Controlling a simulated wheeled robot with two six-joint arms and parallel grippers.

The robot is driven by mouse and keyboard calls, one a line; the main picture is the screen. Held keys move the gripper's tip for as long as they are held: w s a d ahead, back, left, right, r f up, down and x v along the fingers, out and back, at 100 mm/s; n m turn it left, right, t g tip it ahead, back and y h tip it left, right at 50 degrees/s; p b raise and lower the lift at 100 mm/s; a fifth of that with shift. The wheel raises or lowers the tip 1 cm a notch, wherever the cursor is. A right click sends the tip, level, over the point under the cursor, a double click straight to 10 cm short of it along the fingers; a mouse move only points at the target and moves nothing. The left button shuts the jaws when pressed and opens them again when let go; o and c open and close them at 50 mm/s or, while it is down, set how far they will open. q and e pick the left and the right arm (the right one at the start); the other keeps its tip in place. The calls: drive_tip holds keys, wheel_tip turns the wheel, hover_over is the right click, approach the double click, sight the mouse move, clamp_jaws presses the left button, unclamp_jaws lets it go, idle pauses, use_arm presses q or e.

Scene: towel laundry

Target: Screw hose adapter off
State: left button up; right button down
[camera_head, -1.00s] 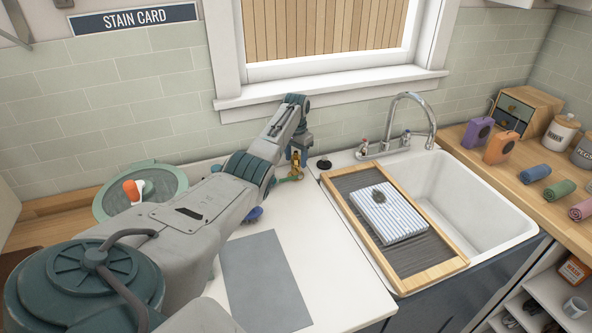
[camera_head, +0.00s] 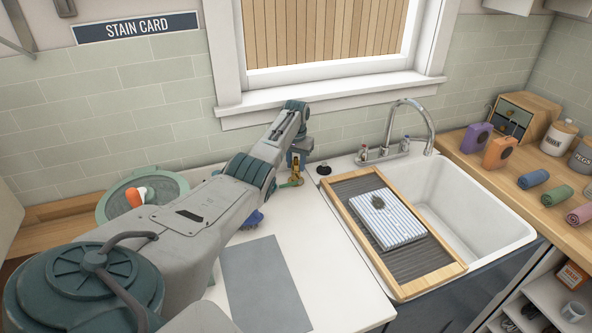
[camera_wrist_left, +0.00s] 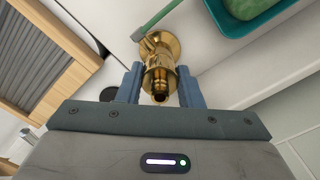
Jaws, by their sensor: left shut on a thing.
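A brass hose adapter (camera_wrist_left: 160,82) sits between the two blue fingers of my left gripper (camera_wrist_left: 156,88) in the left wrist view. The gripper is shut on it. Behind it is a brass fitting with a round flange (camera_wrist_left: 158,44), and a green lever sticks out beside it. In the head view the left gripper (camera_head: 296,165) is at the back of the white counter, left of the sink, with brass and the green lever (camera_head: 291,184) below it. Whether the adapter is still joined to the fitting cannot be told. My right gripper is out of view.
A wooden-framed drainboard (camera_head: 353,236) with a folded striped cloth (camera_head: 391,218) lies across the sink (camera_head: 475,205). A black round stopper (camera_head: 323,168) is right of the gripper. A grey mat (camera_head: 262,285) lies on the counter; a teal-rimmed basin (camera_head: 172,187) is left.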

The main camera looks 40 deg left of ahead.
sight(296, 157)
use_arm(q)
drive_tip(key=shift+r+p, duration=2.75)
drive_tip(key=shift+r, duration=0.25)
drive_tip(key=shift+f, duration=0.1)
